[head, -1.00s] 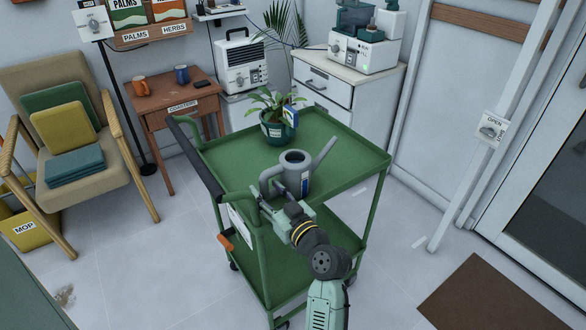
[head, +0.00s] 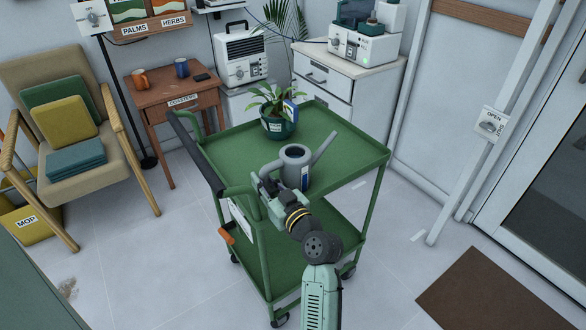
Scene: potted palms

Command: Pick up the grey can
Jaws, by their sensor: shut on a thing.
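The grey can (head: 297,168) is a watering can with a long spout pointing up to the right and a blue-and-white label. It stands upright on the green top of the cart (head: 345,165), near its front edge. My gripper (head: 269,183) is at the can's left side, on its looped handle (head: 266,171). The jaws are shut on the handle, and my gripper hides its lower part. I see no clear gap under the can.
A potted plant (head: 277,120) with a small tag stands behind the can on the cart. The cart's handle (head: 195,150) rises at left. A white cabinet (head: 325,82) and a side table (head: 178,103) stand behind. The cart's top right side is clear.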

